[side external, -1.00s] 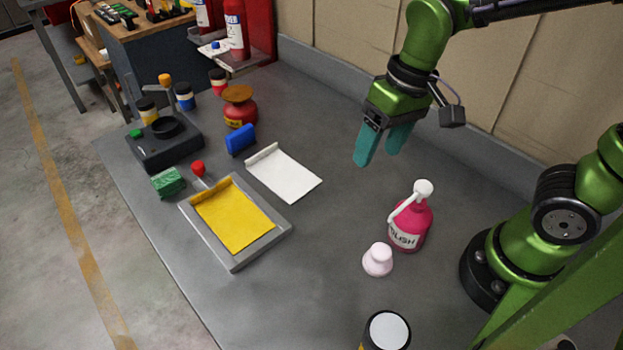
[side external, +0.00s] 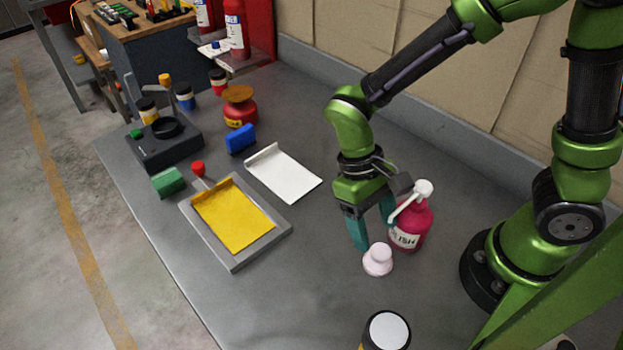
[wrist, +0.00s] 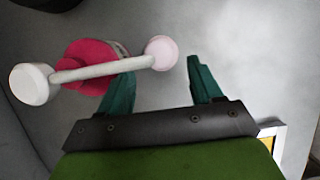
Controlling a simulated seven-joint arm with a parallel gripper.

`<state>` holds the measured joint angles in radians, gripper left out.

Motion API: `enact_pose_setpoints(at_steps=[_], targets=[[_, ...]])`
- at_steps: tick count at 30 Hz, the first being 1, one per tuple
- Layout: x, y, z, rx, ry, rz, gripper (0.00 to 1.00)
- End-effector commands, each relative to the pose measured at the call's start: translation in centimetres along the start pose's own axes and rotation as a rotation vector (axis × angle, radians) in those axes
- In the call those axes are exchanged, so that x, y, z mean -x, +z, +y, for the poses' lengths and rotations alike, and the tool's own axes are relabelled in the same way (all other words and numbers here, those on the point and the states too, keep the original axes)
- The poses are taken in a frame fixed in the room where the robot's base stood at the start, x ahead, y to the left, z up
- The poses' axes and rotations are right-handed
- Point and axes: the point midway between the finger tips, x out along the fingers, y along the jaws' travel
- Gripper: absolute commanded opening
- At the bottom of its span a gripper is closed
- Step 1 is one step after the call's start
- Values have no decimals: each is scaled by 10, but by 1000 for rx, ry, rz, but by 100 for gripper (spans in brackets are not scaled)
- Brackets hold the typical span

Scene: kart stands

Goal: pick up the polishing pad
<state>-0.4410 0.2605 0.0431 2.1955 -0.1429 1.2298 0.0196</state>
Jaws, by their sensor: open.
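The polishing pad seems to be the small pale pink piece with a round knob (side external: 377,260), standing on the grey table beside the pink polish bottle (side external: 408,236). In the wrist view the pale pink pad (wrist: 161,50) shows ahead of and between my fingertips. The bottle's white spout (wrist: 100,70) and cap lie at the left there, reaching across the left finger toward the pad. My gripper (side external: 372,232) has two teal fingers, open and empty, above and just behind the pad, close to the bottle. In the wrist view my gripper (wrist: 162,72) has a clear gap between its fingers.
A dark jar with a white lid (side external: 388,330) stands at the front. A grey tray with a yellow sheet (side external: 235,264), a white sheet (side external: 284,174), a blue block (side external: 240,138) and a green block (side external: 168,182) lie to the left. The table between the tray and pad is clear.

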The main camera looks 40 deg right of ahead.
Motion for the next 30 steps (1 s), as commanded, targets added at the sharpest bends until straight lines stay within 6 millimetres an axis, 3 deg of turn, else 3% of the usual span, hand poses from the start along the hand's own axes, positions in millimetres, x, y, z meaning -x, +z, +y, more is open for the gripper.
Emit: enact_pose_setpoints(at_steps=[8, 17, 26, 30], targets=[[-23, 0, 0, -1, 1, -1, 65], [-64, 0, 0, -1, 1, -2, 65], [-69, 0, 0, -1, -1, 2, 65], [-69, -1, 0, 0, -1, 2, 43]])
